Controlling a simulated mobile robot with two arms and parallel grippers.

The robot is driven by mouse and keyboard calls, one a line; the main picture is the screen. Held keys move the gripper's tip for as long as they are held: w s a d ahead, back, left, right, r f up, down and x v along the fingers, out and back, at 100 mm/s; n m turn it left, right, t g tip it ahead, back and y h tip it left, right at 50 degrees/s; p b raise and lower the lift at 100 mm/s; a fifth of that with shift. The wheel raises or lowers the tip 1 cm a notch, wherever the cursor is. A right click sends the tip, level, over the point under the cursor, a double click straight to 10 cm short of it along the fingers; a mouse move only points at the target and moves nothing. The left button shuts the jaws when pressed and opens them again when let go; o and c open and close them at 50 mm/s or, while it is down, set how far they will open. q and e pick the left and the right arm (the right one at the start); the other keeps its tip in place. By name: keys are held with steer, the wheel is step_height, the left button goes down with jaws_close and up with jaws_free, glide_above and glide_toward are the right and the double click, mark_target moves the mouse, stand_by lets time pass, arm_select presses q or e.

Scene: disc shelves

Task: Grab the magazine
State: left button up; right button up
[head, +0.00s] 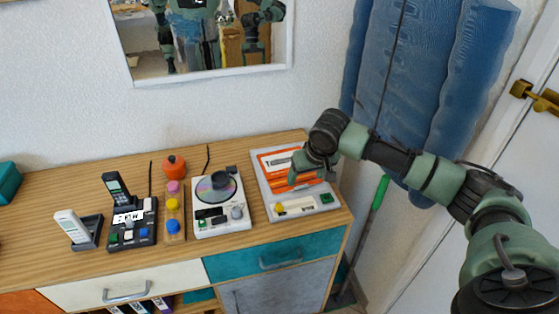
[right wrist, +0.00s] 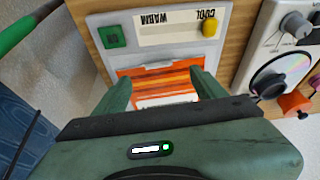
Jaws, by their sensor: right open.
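A flat orange item with white bands (head: 278,180), which looks like the magazine, lies on a pale panel box (head: 263,199) at the right end of the wooden cabinet top. It also shows in the right wrist view (right wrist: 150,85), partly hidden by my gripper. My right gripper (head: 308,179) is over this item in the head view. In the right wrist view my right gripper (right wrist: 163,88) is open, with its two fingers apart and the orange item showing between them. I cannot tell whether the fingers touch it. My left gripper is not directly in view.
Left of the box stand a disc player (head: 217,207), an orange round pot (head: 174,166), a black desk phone (head: 133,222) and a cordless phone (head: 70,226). A mirror (head: 205,77) hangs above. A blue hanging cloth (head: 420,90) and a green pole (head: 379,192) are at right.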

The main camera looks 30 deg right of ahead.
mark_target(301, 187)
steer(key=shift+w+f, duration=0.6)
steer(key=shift+f, duration=0.05)
steer(key=shift+w+a+f+p, duration=0.25)
steer(key=shift+f+p, duration=0.1)
steer(key=shift+f, duration=0.25)
steer(key=shift+w+a+f+p, duration=0.1)
steer(key=shift+w+f+p, duration=0.1)
steer(key=shift+f+p, duration=0.3)
steer(key=shift+d+f, duration=0.2)
steer(key=shift+f, duration=0.4)
steer(key=shift+d+f, duration=0.2)
steer(key=shift+f, duration=0.35)
steer(key=shift+d+f, duration=0.2)
steer(key=shift+f, duration=0.05)
steer(key=shift+d+f, duration=0.1)
steer(key=shift+w+f, duration=0.1)
steer(key=shift+w, duration=0.1)
steer(key=shift+c, duration=0.3)
steer(key=shift+w, duration=0.1)
steer(key=c, duration=1)
jaws_close()
arm_select(q)
steer(key=shift+s+r, duration=0.85)
steer(key=shift+s, duration=0.1)
